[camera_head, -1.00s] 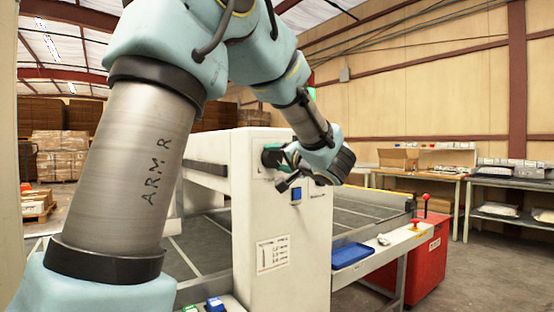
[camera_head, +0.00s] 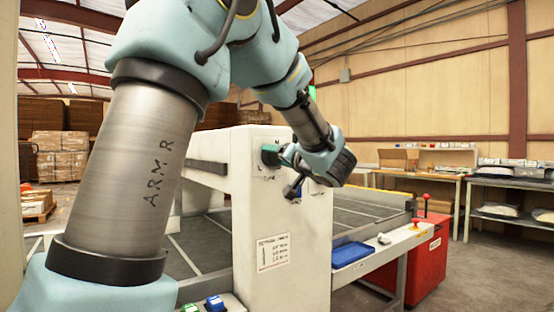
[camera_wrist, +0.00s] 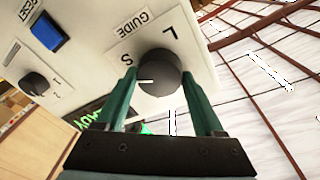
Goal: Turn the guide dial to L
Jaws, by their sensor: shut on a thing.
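The guide dial (camera_wrist: 158,72) is a round black knob on the white machine panel (camera_wrist: 90,22), below the GUIDE label in the wrist view. The letters L (camera_wrist: 168,32) and S (camera_wrist: 127,60) are printed around it. Its white pointer line points to the picture's left, nearer S than L. My gripper (camera_wrist: 158,80) has a green finger on each side of the dial and is shut on it.
A blue RESET button (camera_wrist: 47,32) and a smaller black knob (camera_wrist: 35,84) are on the same panel, left of the dial. A green lit display (camera_wrist: 90,117) is partly hidden by my finger. A blue tray (camera_head: 351,253) lies on the side ledge.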

